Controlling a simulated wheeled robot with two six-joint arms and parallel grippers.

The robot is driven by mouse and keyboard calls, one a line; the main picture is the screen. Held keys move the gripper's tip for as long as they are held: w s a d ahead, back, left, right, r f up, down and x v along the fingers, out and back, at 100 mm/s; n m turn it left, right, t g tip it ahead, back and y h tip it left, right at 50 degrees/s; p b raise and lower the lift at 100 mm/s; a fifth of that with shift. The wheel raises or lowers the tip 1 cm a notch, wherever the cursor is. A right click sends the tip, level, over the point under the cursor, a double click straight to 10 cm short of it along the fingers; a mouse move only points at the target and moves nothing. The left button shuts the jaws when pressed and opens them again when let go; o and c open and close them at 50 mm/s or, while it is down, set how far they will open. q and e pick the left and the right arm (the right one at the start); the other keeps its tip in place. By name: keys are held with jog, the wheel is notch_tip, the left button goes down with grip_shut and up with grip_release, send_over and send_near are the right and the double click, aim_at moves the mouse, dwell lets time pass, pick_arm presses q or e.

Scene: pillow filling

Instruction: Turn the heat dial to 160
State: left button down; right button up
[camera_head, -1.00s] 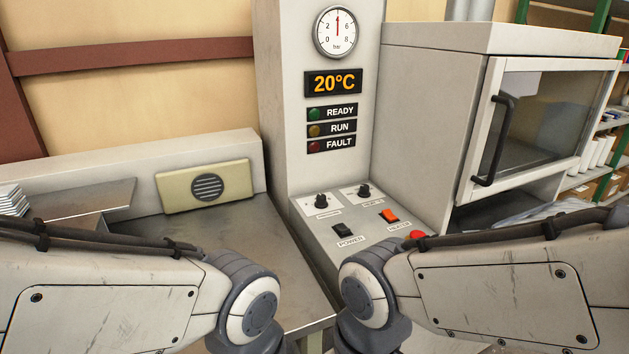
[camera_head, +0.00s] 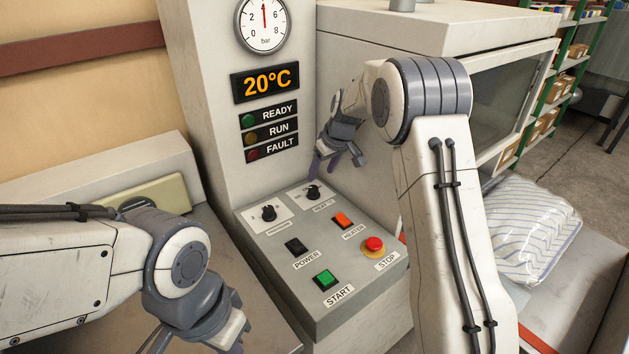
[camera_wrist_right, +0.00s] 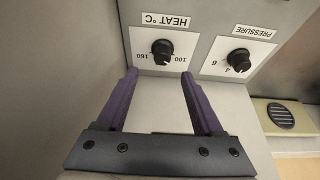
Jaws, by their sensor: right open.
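The heat dial (camera_head: 313,192) is a black knob on a white plate on the sloped control panel. In the right wrist view the heat dial (camera_wrist_right: 162,48) appears upside down, with 160 and 100 marked on either side; its pointer seems to lie toward the 100 side, though it is small. My right gripper (camera_head: 337,160) is open above and behind the dial. In the right wrist view its purple fingertips (camera_wrist_right: 158,75) are spread to either side of the dial, apart from it, with nothing between them. My left gripper (camera_head: 195,346) is partly cut off at the bottom edge.
The pressure dial (camera_head: 268,213) sits beside the heat dial. The panel also holds a heater switch (camera_head: 343,220), power switch (camera_head: 296,246), green start button (camera_head: 325,280) and red stop button (camera_head: 374,245). The display (camera_head: 265,82) reads 20°C. A striped pillow (camera_head: 525,228) lies at right.

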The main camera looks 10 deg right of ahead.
aim_at(313, 187)
jog(key=x, duration=0.4)
jog(key=p+x, duration=0.1)
jog(key=x, duration=0.2)
jog(key=shift+w+a+f, duration=0.15)
jog(key=shift+a+f, duration=0.1)
jog(key=shift+f, duration=0.05)
grip_shut()
